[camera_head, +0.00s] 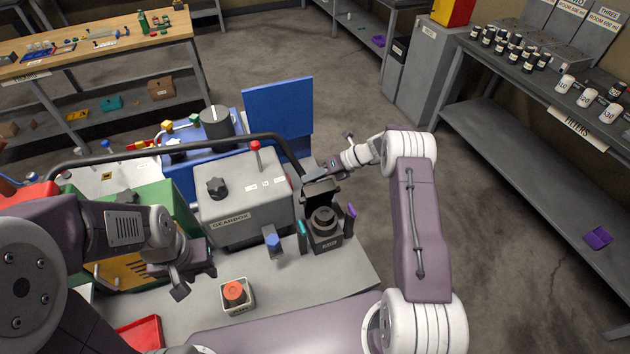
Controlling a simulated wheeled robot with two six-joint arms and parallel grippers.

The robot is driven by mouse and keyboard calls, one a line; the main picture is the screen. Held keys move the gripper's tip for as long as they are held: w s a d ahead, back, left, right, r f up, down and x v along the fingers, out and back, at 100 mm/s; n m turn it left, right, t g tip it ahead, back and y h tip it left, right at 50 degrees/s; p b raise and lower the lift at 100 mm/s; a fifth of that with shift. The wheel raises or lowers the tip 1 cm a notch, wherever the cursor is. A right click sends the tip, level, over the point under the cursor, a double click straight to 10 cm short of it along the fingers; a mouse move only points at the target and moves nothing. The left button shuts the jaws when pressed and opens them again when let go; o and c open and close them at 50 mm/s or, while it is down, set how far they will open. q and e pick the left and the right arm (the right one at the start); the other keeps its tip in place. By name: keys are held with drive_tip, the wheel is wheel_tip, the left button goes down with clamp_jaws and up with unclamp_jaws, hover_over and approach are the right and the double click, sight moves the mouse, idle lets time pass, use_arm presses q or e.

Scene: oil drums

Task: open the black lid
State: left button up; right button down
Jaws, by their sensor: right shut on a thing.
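A small black box (324,237) stands on the grey bench top, with a dark round opening on top. Its black lid (321,192) is tilted up at the back of the box, so the top is uncovered. My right gripper (318,174) is shut on the lid's upper edge, coming in from the right; its fingertips are small and partly hidden against the lid. My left gripper (190,283) hangs in front of the green case, apart from the box. Its finger gap is not clear.
A grey gearbox (243,200) with a red-topped lever stands left of the black box. A teal tool (302,232) and a purple tool (350,216) flank the box. A cup with an orange top (235,292) sits in front. A blue panel (279,108) rises behind.

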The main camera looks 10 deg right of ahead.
use_arm(q)
drive_tip(key=shift+w+a+f+b, duration=0.1)
drive_tip(key=shift+w+f+b, duration=0.15)
drive_tip(key=shift+f+b, duration=0.25)
use_arm(e)
drive_tip(key=shift+w+a+f, duration=0.1)
drive_tip(key=shift+w+f, duration=0.5)
use_arm(q)
drive_tip(key=shift+f, duration=0.15)
use_arm(e)
drive_tip(key=c, duration=1.4)
unclamp_jaws()
use_arm(q)
drive_tip(key=shift+w, duration=0.15)
use_arm(e)
drive_tip(key=shift+o, duration=0.8)
drive_tip(key=shift+w, duration=0.15)
